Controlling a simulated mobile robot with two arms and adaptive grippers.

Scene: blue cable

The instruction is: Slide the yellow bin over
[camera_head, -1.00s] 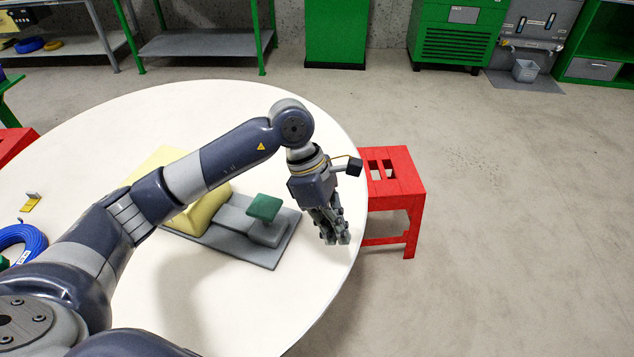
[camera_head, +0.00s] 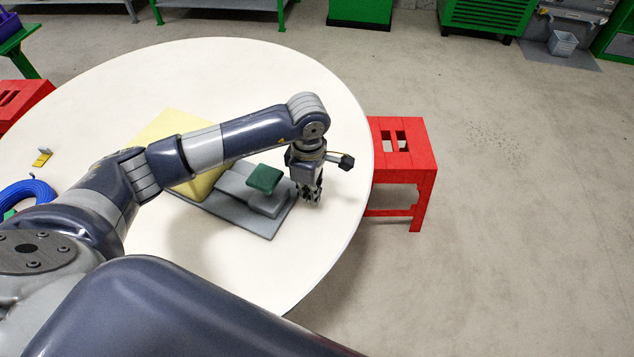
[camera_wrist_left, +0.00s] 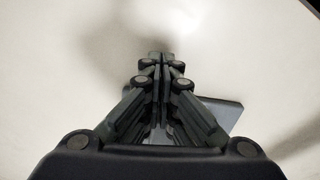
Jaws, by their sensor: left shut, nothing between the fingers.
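The yellow bin (camera_head: 168,124) stands on the round white table, partly hidden behind my left arm. A grey flat base (camera_head: 262,226) with a raised grey block and a green pad (camera_head: 264,178) on top lies just right of the bin. My left gripper (camera_head: 310,198) points down at the right end of this grey base, over the table near its right edge. In the left wrist view the gripper (camera_wrist_left: 160,62) is shut and empty, with a grey corner of the base (camera_wrist_left: 228,112) showing beside the fingers. My right gripper is not in view.
The white table (camera_head: 240,62) has free room behind the arm and in front of the grey base. A coiled blue cable (camera_head: 28,192) and a small yellow item (camera_head: 42,157) lie at the left. A red stool (camera_head: 402,150) stands close to the table's right edge.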

